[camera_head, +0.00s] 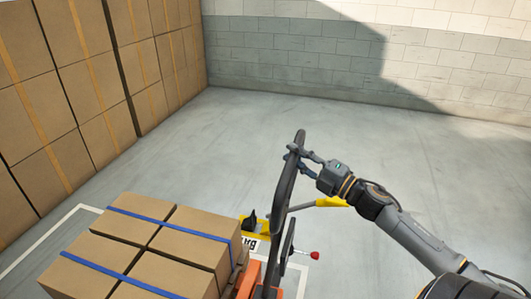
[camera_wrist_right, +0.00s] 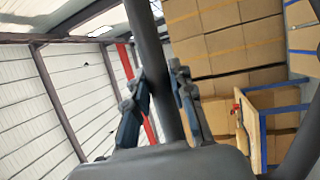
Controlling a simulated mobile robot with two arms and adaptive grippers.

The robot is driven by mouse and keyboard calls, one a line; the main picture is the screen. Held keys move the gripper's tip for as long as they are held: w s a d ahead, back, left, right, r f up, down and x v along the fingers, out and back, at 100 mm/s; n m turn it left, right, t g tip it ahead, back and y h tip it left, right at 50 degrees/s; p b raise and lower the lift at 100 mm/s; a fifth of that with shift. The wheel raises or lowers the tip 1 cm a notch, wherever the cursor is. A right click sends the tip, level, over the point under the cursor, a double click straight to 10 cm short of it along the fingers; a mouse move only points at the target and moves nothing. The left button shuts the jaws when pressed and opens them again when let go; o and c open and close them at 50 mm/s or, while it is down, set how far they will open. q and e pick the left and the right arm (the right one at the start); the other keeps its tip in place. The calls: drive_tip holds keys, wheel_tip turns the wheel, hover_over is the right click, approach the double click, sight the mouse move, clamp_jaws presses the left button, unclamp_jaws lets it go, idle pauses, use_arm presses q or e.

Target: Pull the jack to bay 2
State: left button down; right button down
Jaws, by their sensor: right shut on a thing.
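The jack's black loop handle (camera_head: 283,195) rises in the lower middle of the head view, above its orange body (camera_head: 250,277). Strapped cardboard boxes (camera_head: 192,232) with blue bands are beside the handle, to its left. My right gripper (camera_head: 303,156) comes in from the right and is shut on the upper part of the handle. In the right wrist view the dark handle bar (camera_wrist_right: 159,65) runs between the two fingers of my right gripper (camera_wrist_right: 162,98). My left gripper is not in view. No bay number can be read.
Tall stacks of taped cartons (camera_head: 105,75) line the left side. A block wall (camera_head: 300,50) closes the back. White floor lines (camera_head: 45,240) run at lower left. A red-knobbed lever (camera_head: 314,255) and yellow parts (camera_head: 332,202) show near the handle. The grey floor behind is clear.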

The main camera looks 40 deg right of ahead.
drive_tip(key=s+d+p, duration=0.3)
drive_tip(key=s+d, duration=1.3)
drive_tip(key=s, duration=0.5)
drive_tip(key=shift+d+r+p, duration=0.2)
drive_tip(key=shift+p, duration=0.15)
drive_tip(key=c, duration=1.5)
unclamp_jaws()
drive_tip(key=shift+w+a, duration=0.1)
drive_tip(key=o, duration=0.4)
drive_tip(key=shift+w, duration=0.1)
drive_tip(key=shift+f, duration=0.1)
